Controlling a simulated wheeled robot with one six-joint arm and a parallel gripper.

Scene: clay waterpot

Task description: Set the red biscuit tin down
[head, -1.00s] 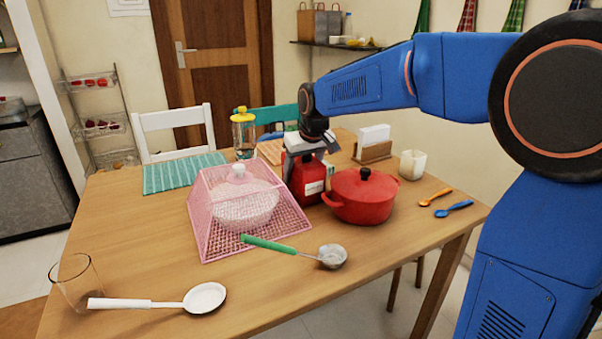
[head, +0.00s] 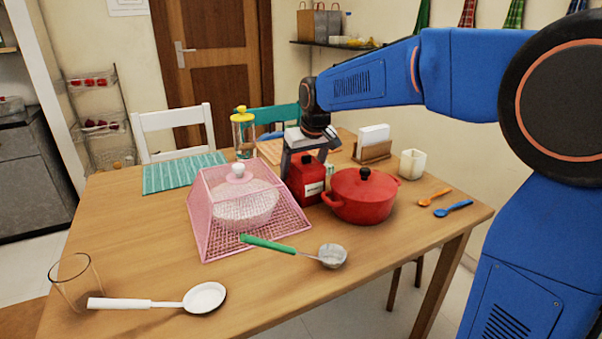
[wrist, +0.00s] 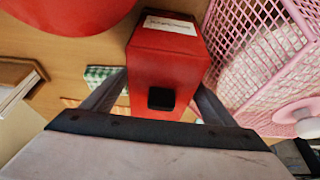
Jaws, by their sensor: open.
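The red biscuit tin (head: 308,186) stands upright on the wooden table, between the pink mesh food cover and the red pot. It has a dark knob on top and a pale label. In the wrist view the tin (wrist: 165,60) lies between the two fingers, with a gap showing on its left side. My gripper (head: 305,165) is above and around the top of the tin, pointing down, with its jaws open. In the wrist view my gripper's fingers (wrist: 155,98) flank the tin's sides.
The pink mesh cover (head: 210,235) is close to the tin's left, and the red pot (head: 362,197) close to its right. A ladle (head: 330,256) lies in front. A napkin holder (head: 373,150) and a jar (head: 243,135) stand behind.

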